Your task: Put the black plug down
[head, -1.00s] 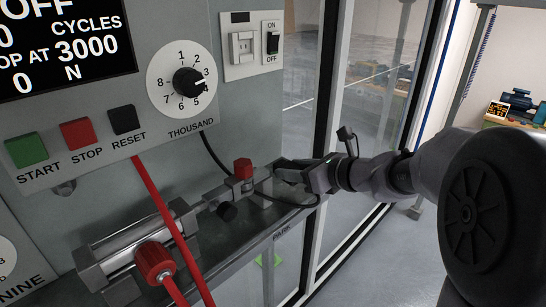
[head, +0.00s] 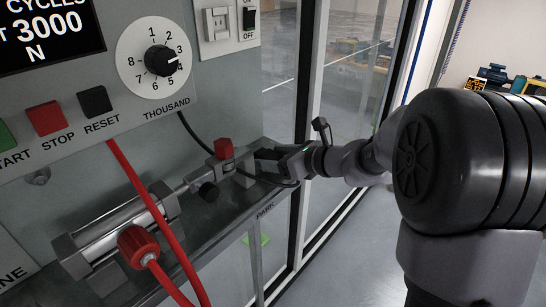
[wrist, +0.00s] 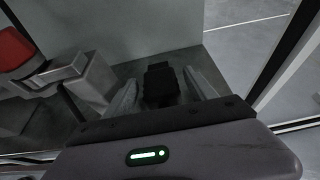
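The black plug (wrist: 161,84) lies between the two fingers of my gripper (wrist: 160,92) in the wrist view, with narrow gaps showing beside it. The fingers look open around it. In the head view the plug (head: 267,155) shows as a dark block at the tip of my gripper (head: 275,163), over the grey shelf marked PARK (head: 245,208). A black cable (head: 210,158) hangs from the panel and loops under the gripper. Whether the plug's underside touches the shelf is hidden.
A cylinder with a red connector (head: 138,246) and red cables is further left. A glass panel in dark frames (head: 345,110) stands right.

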